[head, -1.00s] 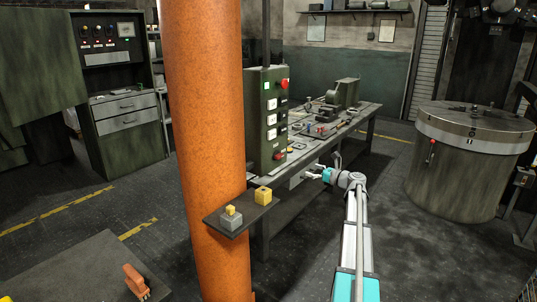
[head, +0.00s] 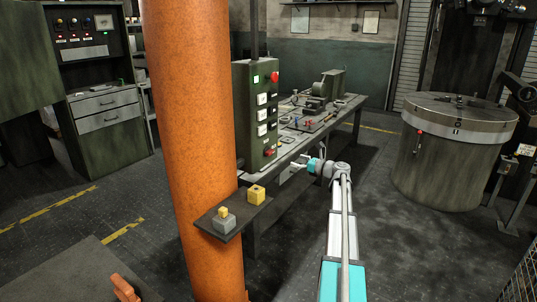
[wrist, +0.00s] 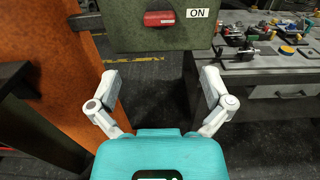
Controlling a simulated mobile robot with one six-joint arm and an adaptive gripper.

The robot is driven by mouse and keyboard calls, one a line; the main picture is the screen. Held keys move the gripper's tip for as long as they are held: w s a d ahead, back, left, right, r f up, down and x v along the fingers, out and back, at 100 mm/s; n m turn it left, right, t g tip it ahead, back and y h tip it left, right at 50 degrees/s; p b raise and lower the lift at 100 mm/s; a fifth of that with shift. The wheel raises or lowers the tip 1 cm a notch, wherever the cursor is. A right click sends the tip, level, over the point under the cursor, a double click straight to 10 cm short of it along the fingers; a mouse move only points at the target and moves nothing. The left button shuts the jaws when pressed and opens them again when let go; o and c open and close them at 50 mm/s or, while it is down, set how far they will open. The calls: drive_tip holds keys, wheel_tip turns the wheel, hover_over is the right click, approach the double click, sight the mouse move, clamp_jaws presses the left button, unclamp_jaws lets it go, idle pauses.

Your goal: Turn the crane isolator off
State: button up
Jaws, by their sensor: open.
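The green control box (head: 256,112) stands beside the orange pillar. Near its bottom is a red handle (head: 269,153), seen close in the wrist view as a horizontal red handle (wrist: 159,18) with a white label (wrist: 198,13) reading ON to its right. The upper part of the box is cut off in the wrist view. My gripper (head: 297,164) is in front of the bench, to the right of and slightly below the handle. In the wrist view my gripper (wrist: 160,77) is open and empty, its fingers spread apart, with the handle beyond them and not touched.
The orange pillar (head: 190,130) is close on the left, with a dark shelf (head: 240,213) carrying small yellow and grey blocks. The workbench (head: 340,117) holds several parts behind the box. A large round drum (head: 450,170) stands right. Floor between is clear.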

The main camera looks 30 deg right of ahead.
sight(272, 153)
drive_tip(key=x, duration=1.3)
drive_tip(key=shift+w+a, duration=0.1)
drive_tip(key=shift+w, duration=0.05)
drive_tip(key=c, duration=1.1)
drive_tip(key=shift+a, duration=0.1)
